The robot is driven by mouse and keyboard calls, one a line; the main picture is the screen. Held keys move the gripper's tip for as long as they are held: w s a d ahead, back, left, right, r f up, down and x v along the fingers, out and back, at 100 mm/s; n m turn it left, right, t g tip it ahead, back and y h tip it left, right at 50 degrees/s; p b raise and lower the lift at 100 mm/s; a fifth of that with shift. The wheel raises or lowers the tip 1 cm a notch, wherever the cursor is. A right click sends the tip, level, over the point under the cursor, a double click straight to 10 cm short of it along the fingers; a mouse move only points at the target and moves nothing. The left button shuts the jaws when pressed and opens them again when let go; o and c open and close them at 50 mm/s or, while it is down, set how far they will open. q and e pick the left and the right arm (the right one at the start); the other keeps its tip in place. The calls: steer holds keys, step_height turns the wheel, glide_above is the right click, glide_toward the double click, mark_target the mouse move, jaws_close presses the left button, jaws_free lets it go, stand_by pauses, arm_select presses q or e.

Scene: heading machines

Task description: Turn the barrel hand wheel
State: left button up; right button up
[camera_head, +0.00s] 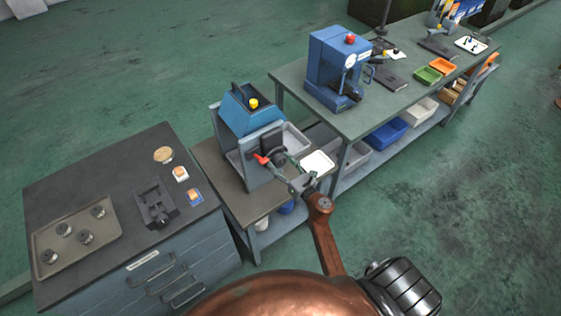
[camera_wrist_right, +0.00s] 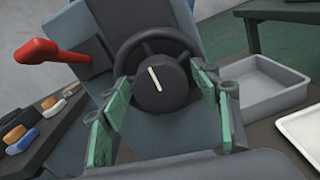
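The blue machine (camera_head: 245,112) stands on a low bench in the middle of the head view. Its dark hand wheel (camera_head: 280,156) is on the side facing my right arm. In the right wrist view the hand wheel (camera_wrist_right: 125,52) has a round hub (camera_wrist_right: 163,88) with a slanted white line. A red lever (camera_wrist_right: 40,52) sticks out left of the wheel. My right gripper (camera_head: 296,181) is just in front of the wheel. In its wrist view the green-padded fingers of the gripper (camera_wrist_right: 163,86) are apart, one on each side of the hub. Whether they touch the wheel is unclear. My left gripper is out of view.
A grey bin (camera_wrist_right: 275,92) and a white tray (camera_head: 317,162) lie right of the wheel. A dark cabinet (camera_head: 100,180) with a tray of metal parts stands left. A long workbench (camera_head: 385,95) with another blue machine (camera_head: 335,65) stands behind. The green floor at right is clear.

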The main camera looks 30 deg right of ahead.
steer(key=shift+d, duration=0.1)
steer(key=c, duration=1)
